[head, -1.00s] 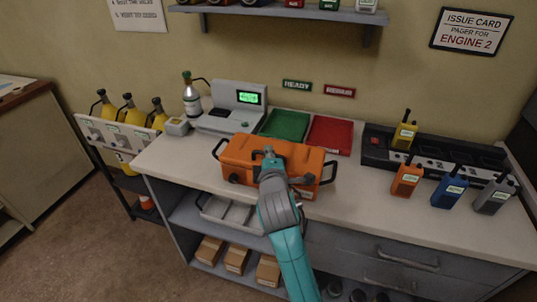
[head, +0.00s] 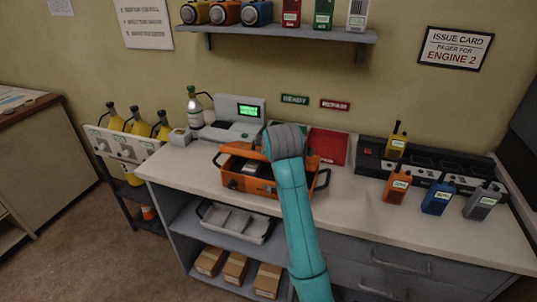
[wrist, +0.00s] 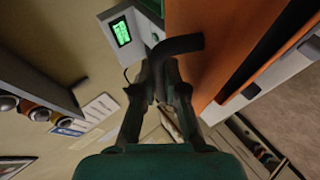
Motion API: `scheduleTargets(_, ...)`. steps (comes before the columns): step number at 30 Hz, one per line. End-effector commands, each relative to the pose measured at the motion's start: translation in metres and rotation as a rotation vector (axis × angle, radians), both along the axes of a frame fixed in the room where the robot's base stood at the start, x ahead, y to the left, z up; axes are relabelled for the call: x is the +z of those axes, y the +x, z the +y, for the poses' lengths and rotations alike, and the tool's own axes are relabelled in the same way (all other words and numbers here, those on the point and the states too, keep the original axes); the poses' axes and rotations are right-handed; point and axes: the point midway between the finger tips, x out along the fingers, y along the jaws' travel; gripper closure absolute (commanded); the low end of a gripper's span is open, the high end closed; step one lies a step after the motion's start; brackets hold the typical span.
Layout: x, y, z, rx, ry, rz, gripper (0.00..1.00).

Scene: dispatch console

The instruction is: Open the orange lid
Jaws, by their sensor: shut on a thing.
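The orange case (head: 238,183) stands on the counter with its inside showing; a dark grey item lies in it. Its orange lid (head: 240,149) is raised and tilted up at the back, partly behind my arm. In the wrist view the lid is the large orange panel (wrist: 212,45). My gripper (wrist: 163,82) is shut on the lid's dark handle (wrist: 182,44). In the head view my arm hides the gripper and the handle.
A grey console with a green screen (head: 248,111) stands behind the case to the left, a red tray (head: 328,146) behind it to the right. Several radios, one of them blue (head: 437,198), stand further right. A shelf (head: 290,35) hangs above.

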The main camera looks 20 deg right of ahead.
Motion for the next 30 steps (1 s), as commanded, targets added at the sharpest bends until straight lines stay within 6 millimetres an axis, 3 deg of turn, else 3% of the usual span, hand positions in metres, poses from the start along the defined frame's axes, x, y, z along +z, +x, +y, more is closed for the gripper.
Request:
scheduleTargets(13, 0.028, 0.039, -0.029, -0.002, 0.083, 0.112, 1.0)
scheduleTargets(16, 0.03, 0.048, -0.036, -0.002, 0.134, 0.185, 1.0)
scheduleTargets(25, 0.029, 0.076, -0.055, -0.003, 0.129, 0.178, 1.0)
scheduleTargets(30, 0.029, 0.079, -0.057, 0.0, 0.128, 0.175, 1.0)
